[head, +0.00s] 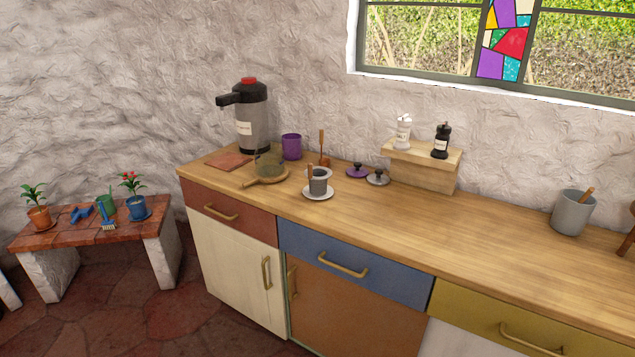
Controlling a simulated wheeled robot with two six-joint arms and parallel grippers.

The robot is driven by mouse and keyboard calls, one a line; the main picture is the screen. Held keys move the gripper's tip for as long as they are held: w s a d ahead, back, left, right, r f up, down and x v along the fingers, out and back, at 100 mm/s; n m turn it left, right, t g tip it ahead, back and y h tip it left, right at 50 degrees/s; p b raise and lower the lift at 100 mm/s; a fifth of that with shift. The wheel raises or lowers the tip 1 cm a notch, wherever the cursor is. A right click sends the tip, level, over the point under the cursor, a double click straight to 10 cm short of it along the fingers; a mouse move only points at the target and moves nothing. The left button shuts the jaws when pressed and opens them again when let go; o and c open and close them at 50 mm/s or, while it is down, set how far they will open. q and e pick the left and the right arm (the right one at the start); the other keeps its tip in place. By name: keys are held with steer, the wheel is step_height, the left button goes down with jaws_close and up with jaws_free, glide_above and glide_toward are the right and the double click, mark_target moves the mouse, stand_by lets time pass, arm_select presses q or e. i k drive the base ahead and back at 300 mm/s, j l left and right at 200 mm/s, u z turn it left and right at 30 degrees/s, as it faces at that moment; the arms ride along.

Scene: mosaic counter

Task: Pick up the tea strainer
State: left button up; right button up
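A small dark grey cylinder (318,186), which looks like the tea strainer, stands on a white saucer (318,194) on the wooden counter. A thin brown handle rises at its left side. It is too small to tell whether its wall is mesh. Another pale round dish shows partly behind it, covered in part by the cylinder. Neither of my grippers is in the head view.
Left of the saucer, a clear glass vessel (269,166) stands on a round wooden board (252,183). A wooden riser (423,170) bears two mills. The counter (465,225) is clear right of centre.

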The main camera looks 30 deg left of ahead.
mark_target(318, 176)
steer(key=u, duration=1.35)
